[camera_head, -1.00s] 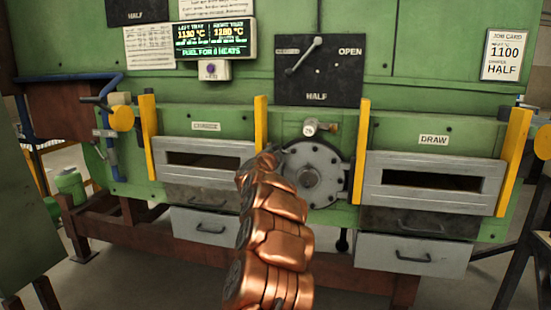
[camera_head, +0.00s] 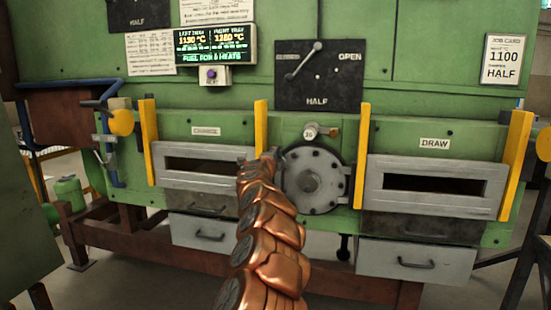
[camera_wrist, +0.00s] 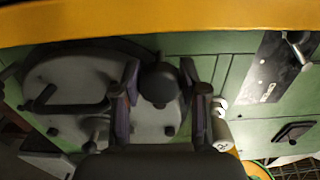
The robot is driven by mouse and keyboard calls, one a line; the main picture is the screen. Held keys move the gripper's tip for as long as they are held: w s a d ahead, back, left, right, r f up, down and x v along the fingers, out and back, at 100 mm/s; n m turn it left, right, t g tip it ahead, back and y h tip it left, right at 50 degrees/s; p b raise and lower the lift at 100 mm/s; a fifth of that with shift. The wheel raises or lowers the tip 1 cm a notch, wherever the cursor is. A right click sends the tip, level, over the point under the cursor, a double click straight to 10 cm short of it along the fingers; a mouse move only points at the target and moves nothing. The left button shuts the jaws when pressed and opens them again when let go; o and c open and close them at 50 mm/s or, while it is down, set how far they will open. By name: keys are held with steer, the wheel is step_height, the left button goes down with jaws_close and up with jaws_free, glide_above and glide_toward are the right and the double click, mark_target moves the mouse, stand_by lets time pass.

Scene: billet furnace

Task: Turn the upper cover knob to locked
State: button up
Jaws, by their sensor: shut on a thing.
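The round grey bolted cover (camera_head: 314,182) is on the green furnace front between the two doors. In the wrist view the cover (camera_wrist: 65,80) fills the left. My gripper (camera_head: 270,157) is at the cover's upper left edge in the head view, mostly hidden by my copper arm. In the wrist view my gripper (camera_wrist: 160,90) has its two fingers on either side of a dark round knob (camera_wrist: 160,82), which I take for the upper cover knob, and is shut on it. The knob is hidden in the head view; whether it is turned I cannot tell.
Yellow posts (camera_head: 361,155) flank the cover; one (camera_wrist: 160,18) crosses the top of the wrist view. A small valve (camera_head: 311,132) sits above the cover. The CHARGE door (camera_head: 205,182) and DRAW door (camera_head: 435,205) lie left and right. The damper panel (camera_head: 318,95) is above.

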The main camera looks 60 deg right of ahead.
steer(key=shift+s+d+f, duration=0.1)
steer(key=shift+f, duration=0.05)
steer(key=o, duration=1.1)
steer(key=shift+a, duration=0.2)
steer(key=shift+v, duration=5.85)
